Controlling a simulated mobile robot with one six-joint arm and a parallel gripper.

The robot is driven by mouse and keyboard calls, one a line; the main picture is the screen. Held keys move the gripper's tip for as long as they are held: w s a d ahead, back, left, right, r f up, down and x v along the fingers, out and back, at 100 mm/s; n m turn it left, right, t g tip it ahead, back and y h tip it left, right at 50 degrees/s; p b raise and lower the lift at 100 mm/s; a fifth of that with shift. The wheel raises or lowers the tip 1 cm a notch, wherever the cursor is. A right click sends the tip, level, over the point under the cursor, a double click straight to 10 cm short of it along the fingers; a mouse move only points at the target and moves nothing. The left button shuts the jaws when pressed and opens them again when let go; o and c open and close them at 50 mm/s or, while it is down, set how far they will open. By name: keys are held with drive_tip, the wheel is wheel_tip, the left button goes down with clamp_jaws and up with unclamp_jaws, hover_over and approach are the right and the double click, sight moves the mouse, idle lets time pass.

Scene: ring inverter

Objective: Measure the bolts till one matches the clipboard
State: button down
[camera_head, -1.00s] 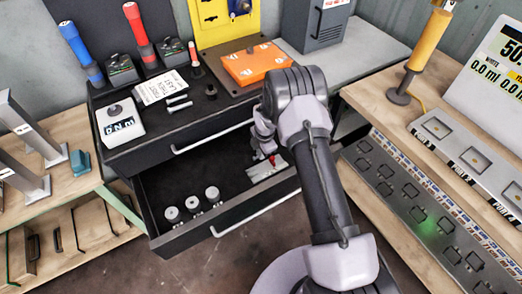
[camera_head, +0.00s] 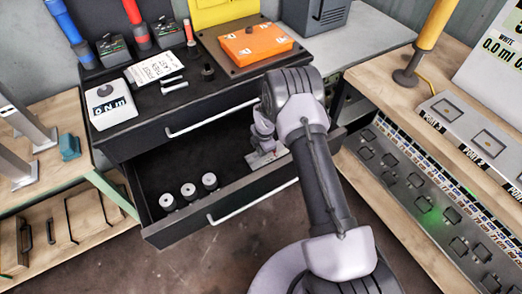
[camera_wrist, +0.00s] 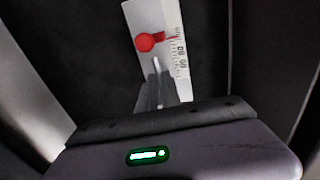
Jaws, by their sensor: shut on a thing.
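A flat white gauge with a printed scale and a red knob (camera_wrist: 146,42) lies in the open drawer; it also shows in the head view (camera_head: 256,160), partly hidden by my gripper. My gripper (camera_wrist: 160,100) is over the gauge, shut on a thin silver rod (camera_wrist: 157,67), which looks like a bolt. I cannot tell whether the rod touches the gauge. Two silver bolts (camera_head: 174,87) lie on the cabinet top. A white printed sheet (camera_head: 156,66) lies behind them; I cannot tell whether it is the clipboard.
The drawer (camera_head: 225,197) also holds several white-topped cylinders (camera_head: 188,192). A white box with a display (camera_head: 109,106), a black knob-like part (camera_head: 208,72) and an orange case (camera_head: 254,45) stand on the cabinet. Benches flank it. The drawer's middle is clear.

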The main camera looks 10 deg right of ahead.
drive_tip(key=c, duration=1.5)
unclamp_jaws()
drive_tip(key=shift+o, duration=0.2)
drive_tip(key=s+r+m+t+p, duration=0.1)
drive_tip(key=s+r+m+p, duration=0.15)
drive_tip(key=r, duration=1.35)
drive_tip(key=s+r+m+p, duration=0.2)
drive_tip(key=r+m+p, duration=0.15)
drive_tip(key=r, duration=1.25)
drive_tip(key=s+a+r+m+t, duration=0.1)
drive_tip(key=s+a+r+m, duration=0.1)
drive_tip(key=s+r+m, duration=0.95)
drive_tip(key=s+a+r+m+t, duration=0.1)
drive_tip(key=s+r+m, duration=0.3)
drive_tip(key=s, duration=0.4)
drive_tip(key=s+a+r+m+t+y, duration=0.1)
drive_tip(key=s+r+m, duration=0.3)
drive_tip(key=s, duration=0.5)
drive_tip(key=shift+s+p, duration=0.2)
drive_tip(key=shift+p, duration=0.2)
